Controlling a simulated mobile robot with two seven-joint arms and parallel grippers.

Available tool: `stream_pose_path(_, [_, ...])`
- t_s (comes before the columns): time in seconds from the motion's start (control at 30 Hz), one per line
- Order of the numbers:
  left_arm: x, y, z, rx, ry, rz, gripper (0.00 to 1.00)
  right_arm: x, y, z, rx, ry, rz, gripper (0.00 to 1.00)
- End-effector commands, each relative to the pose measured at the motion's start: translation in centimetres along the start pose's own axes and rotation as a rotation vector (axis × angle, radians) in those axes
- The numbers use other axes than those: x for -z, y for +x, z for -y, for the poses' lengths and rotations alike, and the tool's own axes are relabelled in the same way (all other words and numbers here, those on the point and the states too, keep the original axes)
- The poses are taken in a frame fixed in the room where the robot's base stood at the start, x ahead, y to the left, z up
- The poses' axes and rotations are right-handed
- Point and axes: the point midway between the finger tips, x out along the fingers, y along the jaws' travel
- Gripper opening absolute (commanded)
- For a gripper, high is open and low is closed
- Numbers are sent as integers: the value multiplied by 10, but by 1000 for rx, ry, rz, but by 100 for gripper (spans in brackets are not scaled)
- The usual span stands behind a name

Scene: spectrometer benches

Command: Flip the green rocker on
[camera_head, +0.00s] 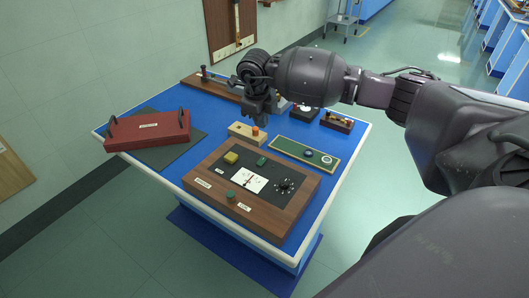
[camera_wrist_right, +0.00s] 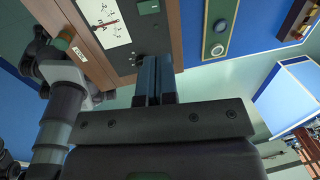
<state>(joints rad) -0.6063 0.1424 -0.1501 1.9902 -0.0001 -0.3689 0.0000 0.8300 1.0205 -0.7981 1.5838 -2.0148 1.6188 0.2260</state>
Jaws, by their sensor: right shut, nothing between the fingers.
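The green rocker (camera_head: 262,161) sits on the black plate of a wood-framed panel (camera_head: 205,173), behind the meter. It also shows at the top edge of the right wrist view (camera_wrist_right: 148,6). I cannot tell which way it is tipped. My right gripper (camera_head: 262,118) points down and is shut and empty, above the bench and apart from the panel in the head view. In the right wrist view its fingers (camera_wrist_right: 155,78) appear just below the black knob (camera_wrist_right: 137,58), with the rocker beyond it. My left gripper is not in view.
A red case (camera_head: 148,131) lies left.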

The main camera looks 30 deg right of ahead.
Motion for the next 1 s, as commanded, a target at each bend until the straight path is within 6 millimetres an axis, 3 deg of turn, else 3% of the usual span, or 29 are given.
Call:
stream_pose_path(0.27, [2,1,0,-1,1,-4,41,0,9,-1,-3,0,-1,0])
stream_pose_path(1.0, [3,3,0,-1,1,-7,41,0,126,-1,-3,-1,1,0])
